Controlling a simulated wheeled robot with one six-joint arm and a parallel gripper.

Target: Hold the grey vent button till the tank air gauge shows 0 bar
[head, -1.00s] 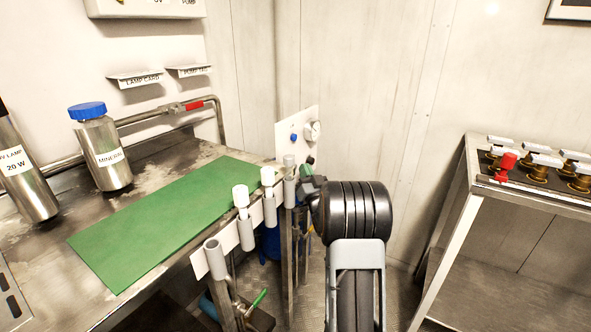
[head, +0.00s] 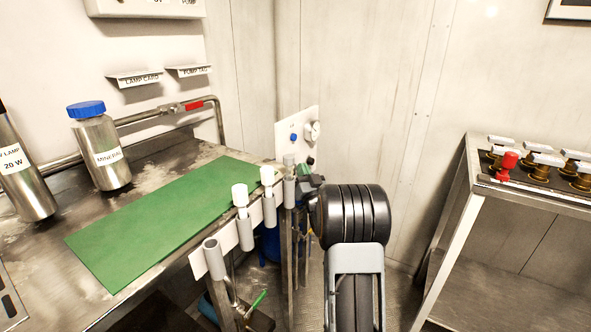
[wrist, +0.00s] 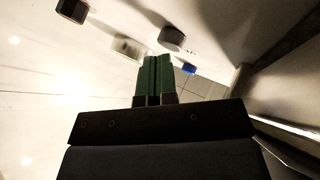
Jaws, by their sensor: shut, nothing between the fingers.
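The white panel (head: 295,152) stands at the far end of the bench, with a round gauge (head: 313,131) whose reading is too small to make out. A blue button (head: 293,138) sits left of the gauge, and a dark knob (head: 311,161) below it. My gripper (head: 303,181) is just below the panel's face, partly hidden by my wrist. In the wrist view its green fingers (wrist: 153,80) are together and empty. A pale grey stub (wrist: 130,47), possibly the vent button, lies just beyond the fingertips; contact cannot be told.
A green mat (head: 160,220) and a mineral bottle (head: 98,146) are on the bench. A steel rack with valves (head: 540,165) stands right.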

